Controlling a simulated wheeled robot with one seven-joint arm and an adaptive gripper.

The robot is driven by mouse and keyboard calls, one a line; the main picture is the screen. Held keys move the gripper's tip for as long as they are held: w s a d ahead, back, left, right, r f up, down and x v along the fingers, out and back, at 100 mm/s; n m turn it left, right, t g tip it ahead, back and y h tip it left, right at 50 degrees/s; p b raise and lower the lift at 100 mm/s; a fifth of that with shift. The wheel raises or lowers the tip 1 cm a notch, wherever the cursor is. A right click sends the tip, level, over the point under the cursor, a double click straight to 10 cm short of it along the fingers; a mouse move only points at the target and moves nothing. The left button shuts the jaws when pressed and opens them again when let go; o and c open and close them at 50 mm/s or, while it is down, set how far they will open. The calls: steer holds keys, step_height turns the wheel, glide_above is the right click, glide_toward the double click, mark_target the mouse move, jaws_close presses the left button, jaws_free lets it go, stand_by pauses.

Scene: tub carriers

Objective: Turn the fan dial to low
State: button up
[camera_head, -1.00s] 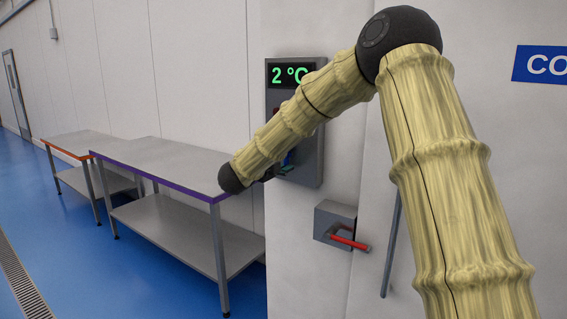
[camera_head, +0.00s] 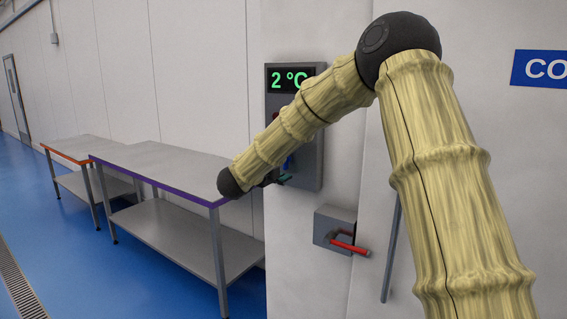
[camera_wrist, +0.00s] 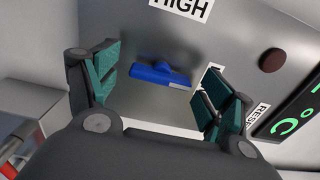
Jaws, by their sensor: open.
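The blue fan dial (camera_wrist: 158,74) is on the grey control panel, between the two fingers of my gripper (camera_wrist: 155,88) in the wrist view. The fingers have green pads and stand apart on either side of the dial, not visibly touching it. A "HIGH" label (camera_wrist: 181,5) is at the top of the wrist view. Other labels are partly hidden behind the right finger. In the head view, my gripper (camera_head: 276,178) is at the lower part of the control panel (camera_head: 310,160), and my arm covers much of the panel.
The panel display (camera_head: 290,77) reads 2 °C. A dark red round button (camera_wrist: 272,60) is beside the dial. A red-handled latch (camera_head: 348,246) sits below the panel. A steel table (camera_head: 165,160) stands left along the wall, with open blue floor before it.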

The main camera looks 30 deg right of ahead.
steer(key=v, duration=1.1)
steer(key=shift+s+a, duration=0.15)
steer(key=shift+a, duration=0.25)
steer(key=w+a+f+n+t+y, duration=0.15)
steer(key=f+n, duration=0.35)
steer(key=f, duration=0.5)
steer(key=a+f+n+t+y, duration=0.3)
steer(key=f+n, duration=0.2)
steer(key=f, duration=0.5)
steer(key=s+a+f+n+g+y, duration=0.1)
steer(key=s+a+f+n+y, duration=0.3)
steer(key=f, duration=0.6)
steer(key=s+a+f+n+g+y, duration=0.1)
steer(key=s+f+n, duration=0.4)
steer(key=f, duration=0.4)
steer(key=s+a+f+n+g+y, duration=0.1)
steer(key=s+a+f+n+y, duration=0.2)
steer(key=s+f, duration=0.5)
steer(key=s+a+f+n+g+y, duration=0.1)
steer(key=s+f, duration=0.4)
steer(key=s, duration=0.5)
steer(key=s+a+f+n+g+y, duration=0.1)
steer(key=s+f+n+g, duration=0.3)
steer(key=s, duration=0.7)
steer(key=s+a+f+n+g+y, duration=0.2)
steer(key=s+f, duration=0.5)
steer(key=s, duration=0.4)
steer(key=shift+s+a+f+n+g, duration=0.35)
steer(key=shift+a+n+g, duration=0.3)
steer(key=shift+n, duration=0.45)
